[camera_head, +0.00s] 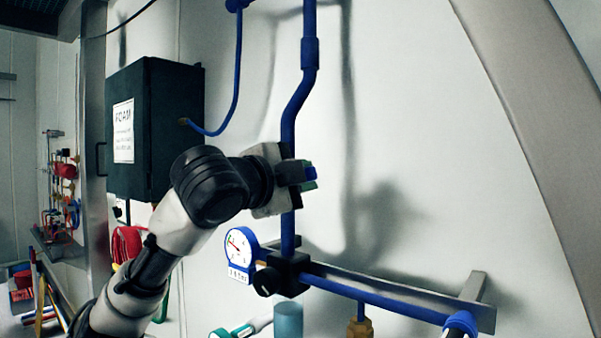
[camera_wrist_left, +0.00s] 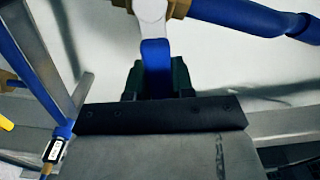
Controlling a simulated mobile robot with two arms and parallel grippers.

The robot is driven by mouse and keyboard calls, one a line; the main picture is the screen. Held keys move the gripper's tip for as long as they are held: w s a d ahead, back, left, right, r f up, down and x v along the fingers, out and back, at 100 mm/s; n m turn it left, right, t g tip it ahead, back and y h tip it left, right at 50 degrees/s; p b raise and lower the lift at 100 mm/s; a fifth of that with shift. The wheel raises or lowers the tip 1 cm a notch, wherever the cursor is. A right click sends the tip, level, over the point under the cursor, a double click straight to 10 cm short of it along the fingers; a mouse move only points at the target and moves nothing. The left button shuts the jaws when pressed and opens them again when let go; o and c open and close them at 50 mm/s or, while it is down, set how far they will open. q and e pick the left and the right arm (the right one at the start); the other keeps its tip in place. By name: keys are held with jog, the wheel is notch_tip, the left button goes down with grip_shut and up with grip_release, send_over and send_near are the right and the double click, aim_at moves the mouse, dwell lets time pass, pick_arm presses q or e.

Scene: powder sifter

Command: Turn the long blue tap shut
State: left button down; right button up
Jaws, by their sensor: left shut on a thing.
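My left gripper (camera_head: 303,178) is at the upright blue pipe (camera_head: 288,130), below its bend. In the left wrist view the dark fingers of my left gripper (camera_wrist_left: 156,82) are shut on the blue handle of the long blue tap (camera_wrist_left: 156,58), one on each side. The handle runs up to a pale metal part between brass fittings on a blue pipe. In the head view only a small blue end of the tap (camera_head: 310,173) shows between the fingers; my gripper hides the rest. My right gripper is not in view.
A black box (camera_head: 155,130) with a white label hangs on the wall at the left. A blue-rimmed round gauge (camera_head: 240,248) and a black clamp (camera_head: 282,274) sit below my gripper. A metal rail (camera_head: 400,292) runs right. The wall right of the pipe is bare.

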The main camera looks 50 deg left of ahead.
pick_arm(q)
jog(key=shift+d+f+m, duration=0.15)
jog(key=shift+f+m, duration=0.4)
jog(key=shift+m, duration=0.15)
jog(key=shift+f+m+b, duration=0.25)
jog(key=shift+m+b, duration=0.15)
jog(key=shift+m, duration=0.1)
jog(key=shift+w+f, duration=0.1)
jog(key=shift+f, duration=0.1)
jog(key=shift+d+m, duration=0.1)
jog(key=shift+m, duration=0.2)
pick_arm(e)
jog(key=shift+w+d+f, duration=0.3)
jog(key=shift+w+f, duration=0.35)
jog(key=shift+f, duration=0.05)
pick_arm(q)
jog(key=shift+f+m+b, duration=0.2)
jog(key=shift+m+b, duration=0.1)
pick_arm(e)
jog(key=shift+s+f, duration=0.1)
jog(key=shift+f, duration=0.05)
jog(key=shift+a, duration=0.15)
pick_arm(q)
jog(key=c, duration=1)
grip_release()
jog(key=shift+o, duration=0.2)
jog(key=shift+r, duration=0.1)
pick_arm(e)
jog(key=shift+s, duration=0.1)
